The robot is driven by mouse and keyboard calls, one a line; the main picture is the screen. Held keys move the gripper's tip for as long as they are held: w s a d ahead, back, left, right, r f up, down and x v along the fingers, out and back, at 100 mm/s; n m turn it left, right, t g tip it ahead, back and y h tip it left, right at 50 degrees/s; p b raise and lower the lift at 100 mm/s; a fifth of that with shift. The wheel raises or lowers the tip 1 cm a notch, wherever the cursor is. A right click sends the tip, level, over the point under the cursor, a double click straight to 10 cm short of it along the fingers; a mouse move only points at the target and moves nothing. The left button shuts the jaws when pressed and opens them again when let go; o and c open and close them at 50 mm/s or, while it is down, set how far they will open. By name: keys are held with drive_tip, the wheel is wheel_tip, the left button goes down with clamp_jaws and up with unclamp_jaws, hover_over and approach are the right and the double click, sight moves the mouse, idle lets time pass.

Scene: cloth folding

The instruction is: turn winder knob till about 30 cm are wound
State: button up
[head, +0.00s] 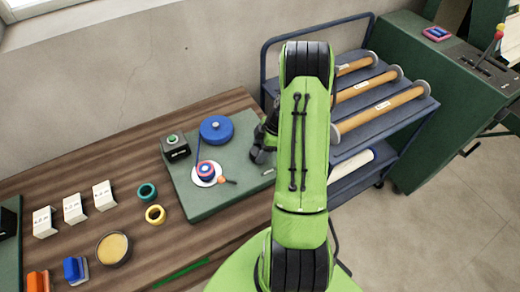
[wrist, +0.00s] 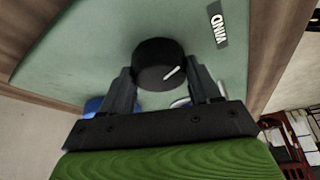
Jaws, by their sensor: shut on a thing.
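The winder knob (wrist: 158,58) is a round black knob with a white line on it, on the green winder base (wrist: 80,55), near a "WIND" label (wrist: 218,27). My gripper (wrist: 165,82) has one finger on each side of the knob and is shut on it. In the head view, my gripper (head: 264,146) is over the right side of the base (head: 205,207), and my arm hides part of that side. A blue spool (head: 216,128) stands at the back, with a blue strand (head: 198,150) running to a small blue-and-red roll (head: 206,171) on a white disc (head: 198,181).
A black box with a green button (head: 175,147) sits at the base's back left corner. A blue cart (head: 390,103) with rolls stands right.

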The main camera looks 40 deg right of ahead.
drive_tip(key=m+b, duration=0.2)
drive_tip(key=m+t+h+b, duration=0.1)
drive_tip(key=m+b, duration=0.1)
drive_tip(key=m, duration=0.1)
drive_tip(key=shift+a+f+t, duration=0.1)
drive_tip(key=shift+t, duration=0.2)
drive_tip(key=shift+s+a+m+t+h+b, duration=0.15)
drive_tip(key=shift+m+h+b, duration=0.3)
drive_tip(key=shift+m+b, duration=0.5)
drive_tip(key=shift+m+t+h+b, duration=0.15)
drive_tip(key=shift+m+h+b, duration=0.35)
drive_tip(key=shift+m, duration=0.85)
drive_tip(key=o, duration=1)
drive_tip(key=shift+o, duration=0.2)
drive_tip(key=a+p+v, duration=0.1)
drive_tip(key=p+v, duration=0.2)
drive_tip(key=v, duration=1.3)
drive_tip(key=shift+d, duration=0.4)
